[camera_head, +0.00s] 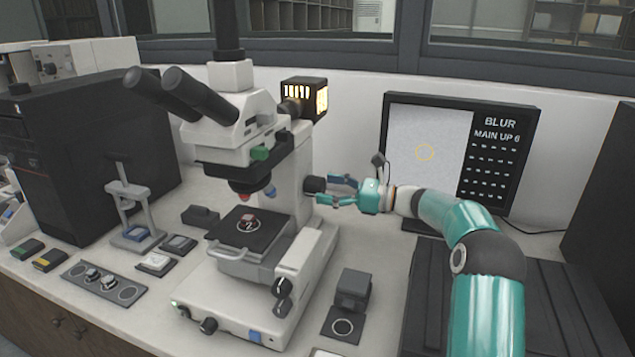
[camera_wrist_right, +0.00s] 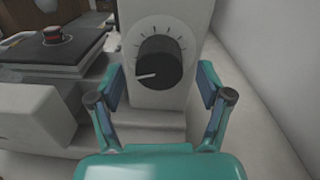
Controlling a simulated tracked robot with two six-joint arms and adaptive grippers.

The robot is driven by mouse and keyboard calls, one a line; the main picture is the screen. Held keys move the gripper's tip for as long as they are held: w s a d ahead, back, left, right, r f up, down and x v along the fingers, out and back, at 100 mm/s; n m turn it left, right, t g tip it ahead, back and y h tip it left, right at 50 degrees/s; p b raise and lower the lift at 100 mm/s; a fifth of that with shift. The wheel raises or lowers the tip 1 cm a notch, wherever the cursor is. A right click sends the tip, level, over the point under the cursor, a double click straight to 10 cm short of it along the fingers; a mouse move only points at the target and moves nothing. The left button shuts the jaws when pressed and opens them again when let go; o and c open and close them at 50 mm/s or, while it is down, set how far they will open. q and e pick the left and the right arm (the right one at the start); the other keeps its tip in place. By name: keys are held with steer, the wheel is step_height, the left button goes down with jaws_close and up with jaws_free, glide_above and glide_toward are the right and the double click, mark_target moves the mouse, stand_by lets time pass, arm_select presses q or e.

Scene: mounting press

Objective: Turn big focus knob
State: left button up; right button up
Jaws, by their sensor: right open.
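The big focus knob (camera_head: 314,185) is a black round knob on the right side of the white microscope's (camera_head: 300,150) column. In the right wrist view the knob (camera_wrist_right: 160,62) faces me, with a white pointer line toward its lower left and tick marks around its top. My right gripper (camera_head: 328,190) is open in front of the knob. In the right wrist view its two blue-padded fingers (camera_wrist_right: 158,88) stand apart, left and right of the knob and lower in the picture, with no visible contact. My left gripper is not in view.
A monitor (camera_head: 515,150) behind my right arm reads "BLUR" and "MAIN UP 6". The microscope stage (camera_head: 235,252) carries a small sample. Two small black knobs (camera_head: 283,297) sit lower on the microscope base. A dark box (camera_head: 352,288) stands on the bench to its right.

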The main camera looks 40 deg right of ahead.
mark_target(324, 188)
steer(key=shift+x, duration=1.6)
steer(key=shift+d, duration=0.1)
steer(key=c, duration=1.2)
steer(key=shift+o, duration=0.2)
